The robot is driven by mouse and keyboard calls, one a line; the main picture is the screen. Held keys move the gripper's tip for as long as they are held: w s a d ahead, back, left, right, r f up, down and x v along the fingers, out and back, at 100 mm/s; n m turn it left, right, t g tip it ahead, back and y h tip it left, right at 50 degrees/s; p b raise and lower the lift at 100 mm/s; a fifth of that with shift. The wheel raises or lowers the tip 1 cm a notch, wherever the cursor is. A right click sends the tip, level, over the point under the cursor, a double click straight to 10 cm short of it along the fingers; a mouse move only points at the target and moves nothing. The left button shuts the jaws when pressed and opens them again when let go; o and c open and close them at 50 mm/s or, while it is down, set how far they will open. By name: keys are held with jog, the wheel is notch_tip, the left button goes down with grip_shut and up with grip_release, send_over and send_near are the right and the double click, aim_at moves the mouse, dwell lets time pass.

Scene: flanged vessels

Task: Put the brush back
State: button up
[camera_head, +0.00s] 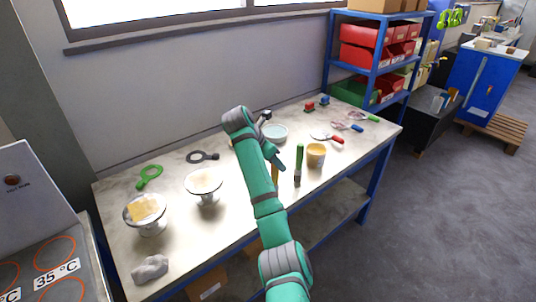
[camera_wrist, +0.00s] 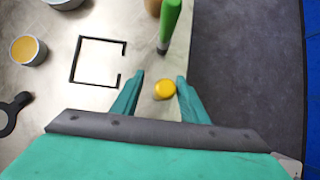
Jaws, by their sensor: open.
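A green-handled brush (camera_head: 299,158) stands upright near the front edge of the bench, its dark end down. In the wrist view the brush (camera_wrist: 170,22) is beyond my fingertips, near the bench edge. A yellow upright handle (camera_head: 275,173) is partly hidden by my arm in the head view; its round yellow end (camera_wrist: 165,90) shows between my fingers in the wrist view. What is below that end is hidden. My gripper (camera_head: 278,160) is open, its fingers (camera_wrist: 161,78) on either side of the yellow end with gaps visible.
A black open outline (camera_wrist: 97,40) marks the bench (camera_head: 240,222). A pale blue bowl (camera_head: 275,132) is behind. Two raised dishes (camera_head: 204,182) (camera_head: 146,210) stand left. A red-handled tool (camera_head: 335,140) lies right.

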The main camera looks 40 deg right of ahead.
jog(key=v, duration=1)
jog(key=shift+s+r, duration=0.15)
jog(key=shift+a, duration=0.1)
dwell(0.5)
